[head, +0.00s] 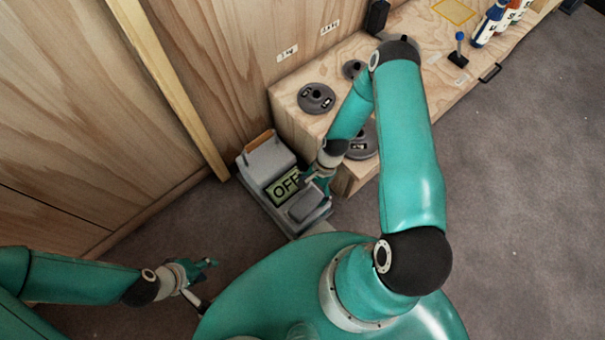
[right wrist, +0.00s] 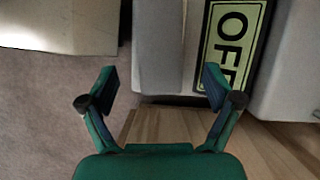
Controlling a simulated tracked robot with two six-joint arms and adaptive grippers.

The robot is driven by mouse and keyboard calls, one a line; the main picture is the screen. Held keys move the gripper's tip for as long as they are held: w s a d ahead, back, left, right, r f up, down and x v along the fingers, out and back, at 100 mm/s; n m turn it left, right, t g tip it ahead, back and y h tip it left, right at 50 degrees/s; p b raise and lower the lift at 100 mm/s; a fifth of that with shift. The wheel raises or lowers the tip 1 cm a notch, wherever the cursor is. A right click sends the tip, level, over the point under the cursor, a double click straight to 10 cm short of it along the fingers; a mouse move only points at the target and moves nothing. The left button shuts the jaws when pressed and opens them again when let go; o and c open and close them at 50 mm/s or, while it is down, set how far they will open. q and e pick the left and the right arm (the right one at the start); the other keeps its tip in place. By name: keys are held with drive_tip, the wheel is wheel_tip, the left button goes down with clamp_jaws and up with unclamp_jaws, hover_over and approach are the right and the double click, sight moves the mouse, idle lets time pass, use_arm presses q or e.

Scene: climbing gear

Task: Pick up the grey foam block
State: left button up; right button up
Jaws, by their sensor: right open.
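A grey block (head: 306,204), which I take for the foam block, sits at the near end of a low grey tray (head: 268,209), beside a green "OFF" sign (head: 283,187). In the right wrist view the grey block (right wrist: 158,45) lies ahead of the jaws, left of the sign (right wrist: 231,45). My right gripper (head: 316,178) is over the tray close to the block; in the wrist view its fingers (right wrist: 160,88) are spread and nothing is between them. My left gripper (head: 206,278) is low at the left, away from the tray; its jaw opening is unclear.
A larger grey block (head: 267,160) stands at the tray's far end. A wooden bench (head: 290,100) with grey discs (head: 316,98) is close behind. A wooden wall (head: 90,100) and pale post (head: 170,85) stand left. Open grey carpet (head: 540,190) lies right.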

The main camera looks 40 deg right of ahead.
drive_tip(key=shift+a+f, duration=0.25)
drive_tip(key=shift+f, duration=0.45)
drive_tip(key=shift+b+x, duration=1.35)
drive_tip(key=shift+x, duration=1.3)
drive_tip(key=shift+s+r, duration=0.1)
drive_tip(key=shift+c, duration=0.2)
drive_tip(key=c, duration=1.2)
